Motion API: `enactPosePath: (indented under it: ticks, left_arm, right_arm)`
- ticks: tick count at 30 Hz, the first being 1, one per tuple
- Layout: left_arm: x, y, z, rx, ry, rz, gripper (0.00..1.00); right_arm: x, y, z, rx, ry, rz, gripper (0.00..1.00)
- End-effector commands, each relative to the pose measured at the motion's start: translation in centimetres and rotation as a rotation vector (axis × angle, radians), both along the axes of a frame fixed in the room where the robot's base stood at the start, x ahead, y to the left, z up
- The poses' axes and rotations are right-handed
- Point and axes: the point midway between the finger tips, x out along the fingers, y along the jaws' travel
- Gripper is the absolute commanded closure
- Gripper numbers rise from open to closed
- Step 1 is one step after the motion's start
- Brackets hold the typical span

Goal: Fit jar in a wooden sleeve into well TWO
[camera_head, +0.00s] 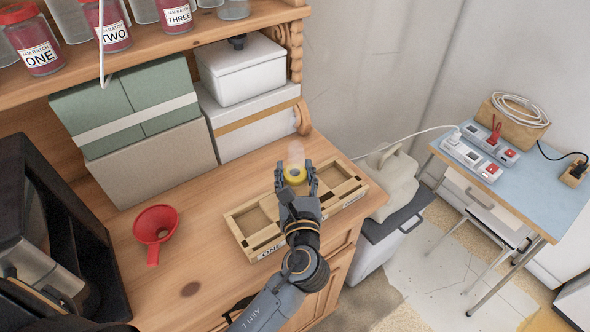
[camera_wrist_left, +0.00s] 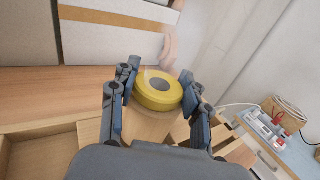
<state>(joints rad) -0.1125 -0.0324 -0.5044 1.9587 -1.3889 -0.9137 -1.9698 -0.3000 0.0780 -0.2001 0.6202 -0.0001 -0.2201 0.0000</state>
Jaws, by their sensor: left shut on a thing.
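My left gripper (camera_head: 296,178) is shut on a jar, with one finger on each side of it. The jar's yellow lid (camera_head: 295,173) has a grey centre and faces up; the lid shows large in the left wrist view (camera_wrist_left: 158,90). A light wooden crate with wells (camera_head: 232,222) lies under the gripper. Its left well (camera_head: 256,219), by the label ONE, and its right well (camera_head: 335,175) look empty. The gripper hides the middle of the crate, and I cannot tell how deep the jar is.
Green and white boxes (camera_head: 250,125) stand behind the crate. Labelled red jam jars (camera_head: 35,48) stand on the shelf above. A dark appliance (camera_head: 50,225) is at left. The dresser's right edge is close to the crate.

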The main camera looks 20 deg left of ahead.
Motion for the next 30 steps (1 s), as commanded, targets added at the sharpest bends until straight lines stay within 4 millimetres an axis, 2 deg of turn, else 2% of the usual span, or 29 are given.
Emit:
enactPosePath:
  ticks: [28, 29, 30]
  left_arm:
    - [0.0, 0.0, -2.4, 0.002, -0.001, 0.000, 1.00]
    - [0.0, 0.0, -2.3, 0.002, -0.001, 0.000, 0.51]
    - [0.0, 0.0, -2.3, 0.002, -0.001, 0.000, 0.43]
  right_arm:
    - [0.0, -0.3, -1.2, -0.003, 0.000, 0.001, 0.15]
    - [0.0, -0.3, -1.2, -0.003, 0.000, 0.001, 0.15]
    - [0.0, -0.3, -1.2, -0.003, 0.000, 0.001, 0.15]
